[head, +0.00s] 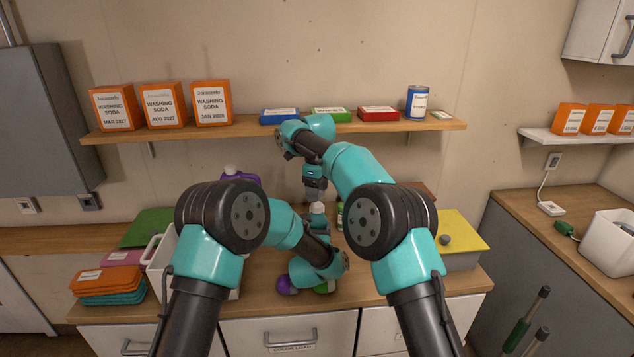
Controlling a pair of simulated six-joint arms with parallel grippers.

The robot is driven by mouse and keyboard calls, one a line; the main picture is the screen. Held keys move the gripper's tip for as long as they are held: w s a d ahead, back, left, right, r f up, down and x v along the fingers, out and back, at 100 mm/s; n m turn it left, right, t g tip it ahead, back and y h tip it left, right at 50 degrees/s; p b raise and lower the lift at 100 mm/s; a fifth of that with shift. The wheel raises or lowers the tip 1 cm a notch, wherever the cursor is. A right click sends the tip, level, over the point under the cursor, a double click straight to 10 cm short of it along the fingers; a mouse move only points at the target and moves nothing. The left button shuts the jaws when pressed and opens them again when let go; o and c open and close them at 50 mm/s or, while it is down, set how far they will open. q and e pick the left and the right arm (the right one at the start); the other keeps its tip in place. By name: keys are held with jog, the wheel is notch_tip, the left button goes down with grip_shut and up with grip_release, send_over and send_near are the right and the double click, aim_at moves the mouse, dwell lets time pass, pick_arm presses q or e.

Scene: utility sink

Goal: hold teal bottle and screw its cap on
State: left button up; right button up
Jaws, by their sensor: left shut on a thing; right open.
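A white cap-like piece (317,208) shows in the middle of the counter, directly below my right gripper. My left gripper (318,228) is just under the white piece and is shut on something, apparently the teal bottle. The bottle's body is mostly hidden by my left gripper and wrist, so its colour and tilt cannot be made out. My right gripper (315,188) points down from above and is open, with its fingertips close over the white piece. I cannot tell whether the white piece is seated on the bottle.
A purple bottle (238,174) stands behind my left arm, and a green-labelled bottle (340,215) stands right of the grippers. Purple (287,285) and green (327,287) round items lie in front. A white bin (160,265) is left; a yellow board (462,230) is right. The shelf (240,128) overhangs behind.

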jog(key=n, duration=0.6)
jog(key=shift+r+n, duration=0.2)
jog(key=shift+n, duration=0.1)
jog(key=n, duration=0.3)
jog(key=shift+r+n, duration=0.1)
jog(key=shift+n, duration=0.3)
jog(key=n, duration=0.4)
jog(key=shift+r, duration=0.1)
jog(key=n, duration=0.6)
jog(key=shift+r, duration=0.15)
jog(key=n, duration=0.7)
jog(key=shift+r, duration=0.15)
jog(key=n, duration=0.3)
jog(key=shift+r+n, duration=0.1)
jog(key=shift+n, duration=0.3)
jog(key=n, duration=0.4)
jog(key=shift+r, duration=0.1)
jog(key=n, duration=0.6)
jog(key=shift+r, duration=0.15)
jog(key=n, duration=0.6)
jog(key=shift+r+n, duration=0.2)
jog(key=shift+n, duration=0.2)
jog(key=n, duration=0.7)
jog(key=shift+r, duration=0.15)
